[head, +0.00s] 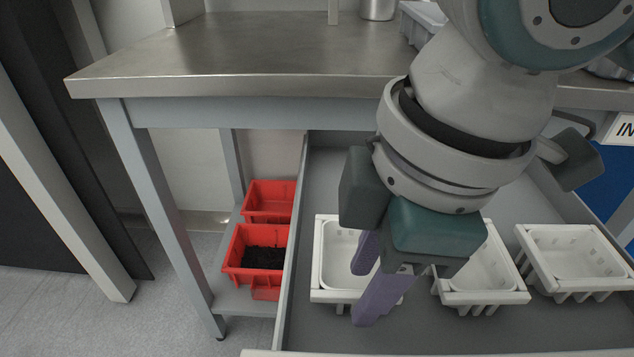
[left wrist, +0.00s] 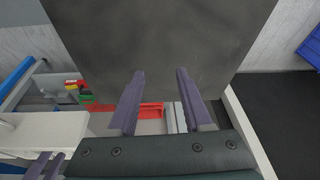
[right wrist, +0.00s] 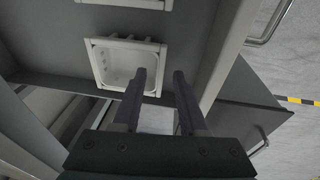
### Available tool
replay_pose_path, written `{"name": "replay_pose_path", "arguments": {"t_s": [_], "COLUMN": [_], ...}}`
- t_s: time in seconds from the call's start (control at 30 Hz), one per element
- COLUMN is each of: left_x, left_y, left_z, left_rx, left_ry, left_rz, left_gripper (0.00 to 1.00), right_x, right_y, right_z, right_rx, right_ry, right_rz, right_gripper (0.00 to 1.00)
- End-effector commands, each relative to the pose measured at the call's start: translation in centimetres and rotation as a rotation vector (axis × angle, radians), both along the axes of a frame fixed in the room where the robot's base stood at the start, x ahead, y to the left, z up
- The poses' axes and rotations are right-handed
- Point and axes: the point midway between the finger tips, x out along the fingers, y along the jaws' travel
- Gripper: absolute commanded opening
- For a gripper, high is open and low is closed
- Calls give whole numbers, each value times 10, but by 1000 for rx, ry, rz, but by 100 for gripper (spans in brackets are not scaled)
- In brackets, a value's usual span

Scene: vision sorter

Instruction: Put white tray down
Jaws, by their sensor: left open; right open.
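Three white trays stand in a row in the open grey drawer: the left tray (head: 319,288), the middle tray (head: 507,298) and the right tray (head: 565,231). My right gripper (head: 364,284) points down over the left tray, open, with nothing between its purple fingers. The fingers and arm hide part of the left and middle trays. In the right wrist view the open fingers (right wrist: 159,77) are beside the near edge of a white tray (right wrist: 124,66); touching or apart, I cannot tell. My left gripper (left wrist: 160,74) is open and empty in its wrist view.
The drawer (head: 320,165) stands open under a metal worktop (head: 260,50). Red bins (head: 268,202) sit on a low shelf left of the drawer, one holding black material. A grey container (head: 420,20) is on the worktop, partly hidden by my right arm.

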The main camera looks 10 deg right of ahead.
Motion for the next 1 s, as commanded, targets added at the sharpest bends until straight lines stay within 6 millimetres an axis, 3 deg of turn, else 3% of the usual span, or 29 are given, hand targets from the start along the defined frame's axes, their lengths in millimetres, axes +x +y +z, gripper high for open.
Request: {"name": "replay_pose_path", "arguments": {"t_s": [0.03, 0.2, 0.43, 0.6, 1.0], "left_x": [0, 0, 0, 0, 0], "left_y": [0, -1, -2, -2, -1], "left_z": [10, 29, 45, 49, 48], "left_rx": [-1, -4, -9, -9, -5], "left_ry": [0, 0, 0, 0, 0], "left_rz": [1, 3, 5, 5, 4], "left_gripper": [50, 50, 50, 50, 50], "right_x": [-1, -6, -13, -15, -17], "right_y": [-1, -6, -11, -12, -7], "right_z": [16, 56, 96, 106, 104], "right_rx": [1, 0, 1, 0, 16], "right_ry": [-1, -3, -2, -1, 1], "right_rz": [1, 0, -1, -1, 0], "right_gripper": [42, 42, 42, 42, 42]}}
